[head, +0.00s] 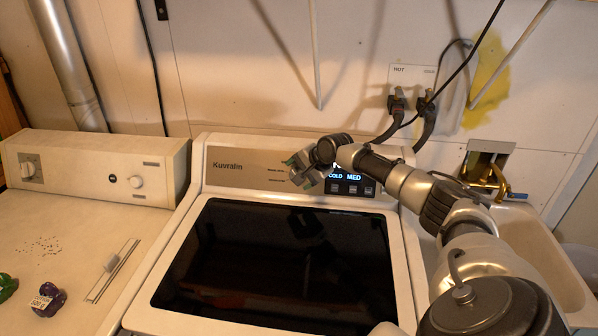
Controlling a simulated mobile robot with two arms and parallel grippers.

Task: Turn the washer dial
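The washer (192,232) has a dark glass lid and a back panel marked Kuvralin. A lit display (352,178) on that panel reads COLD and MED, with small buttons below it. My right gripper (297,170) is in front of the panel, just left of the display, with its fingers pointing left. I cannot tell whether the fingers touch the panel or how far apart they are. No washer dial shows clearly; the gripper and wrist cover part of the panel. My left gripper is not in view.
At left, a second machine (90,165) has a white knob (137,182) and another knob (27,170). A purple item (48,299) lies on its top. Hoses and taps (398,101) are on the wall. A sink (545,240) stands at right behind my arm. The dark lid (270,260) is clear.

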